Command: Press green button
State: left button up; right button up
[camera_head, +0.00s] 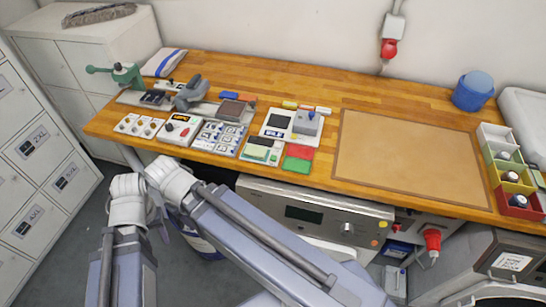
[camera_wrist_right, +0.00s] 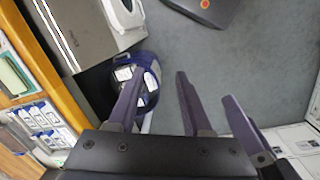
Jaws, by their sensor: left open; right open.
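The wooden bench (camera_head: 385,88) carries several small devices. A white box (camera_head: 180,130) has an orange display and a red button. A terminal (camera_head: 260,150) beside a numbered panel has a pale green screen and small green marks; which part is the green button I cannot tell. My left gripper (camera_head: 157,210) hangs below the bench's front edge, mostly hidden by the arms, touching nothing I can see. My right gripper (camera_wrist_right: 160,75) is open and empty, pointing down over the floor. A finger of the left gripper shows beside it.
Green (camera_head: 297,165) and red (camera_head: 300,152) flat pieces lie near the front edge. A brown mat (camera_head: 410,155) lies clear at right. Coloured bins (camera_head: 517,200) and a blue tub (camera_head: 473,92) stand further right. A blue bin (camera_wrist_right: 151,88) stands on the floor.

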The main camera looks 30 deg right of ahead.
grip_shut()
dwell(1.2)
